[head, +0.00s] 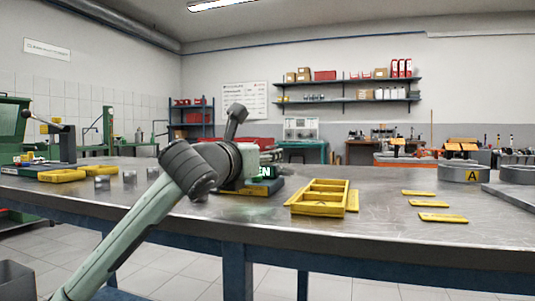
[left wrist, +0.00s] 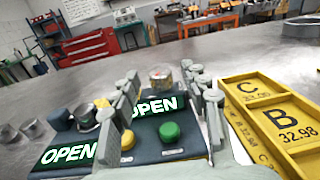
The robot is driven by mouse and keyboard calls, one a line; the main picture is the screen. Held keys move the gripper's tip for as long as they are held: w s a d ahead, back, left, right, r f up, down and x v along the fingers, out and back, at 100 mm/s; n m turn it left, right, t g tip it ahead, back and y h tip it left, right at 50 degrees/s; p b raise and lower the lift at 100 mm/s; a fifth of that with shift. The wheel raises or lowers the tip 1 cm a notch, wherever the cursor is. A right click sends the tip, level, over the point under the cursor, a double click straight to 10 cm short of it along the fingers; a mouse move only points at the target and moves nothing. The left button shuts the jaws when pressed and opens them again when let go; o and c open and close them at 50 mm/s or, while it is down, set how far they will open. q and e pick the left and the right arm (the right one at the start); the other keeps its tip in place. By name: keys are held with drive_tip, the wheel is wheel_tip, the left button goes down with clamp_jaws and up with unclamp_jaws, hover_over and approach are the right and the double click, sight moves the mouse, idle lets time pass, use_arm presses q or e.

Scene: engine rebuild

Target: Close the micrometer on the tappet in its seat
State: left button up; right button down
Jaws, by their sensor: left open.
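My left gripper (left wrist: 160,76) is open, its two fingers either side of a small metallic cylinder, apparently the tappet (left wrist: 160,80), at the far end of a dark gauge base (left wrist: 187,146). I cannot tell whether the fingers touch it. The base, apparently the micrometer, has a display reading OPEN (left wrist: 155,107), a green button (left wrist: 169,131) and a yellow button (left wrist: 127,141). A second OPEN display (left wrist: 68,153) is to the left. In the head view my left arm hides most of the gauge; its display (head: 268,172) shows partly beside the gripper. My right gripper is not in view.
A yellow compartment tray (head: 322,199) stands right of the gauge, with labels B and C in the wrist view. Several grey cylinders (head: 102,183) stand to the left. Yellow plates (head: 442,217) and a ring marked A (head: 464,172) lie right. The table's front middle is clear.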

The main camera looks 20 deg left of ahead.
use_arm(q)
drive_tip(key=shift+w+d, duration=0.15)
drive_tip(key=shift+w, duration=1.3)
clamp_jaws()
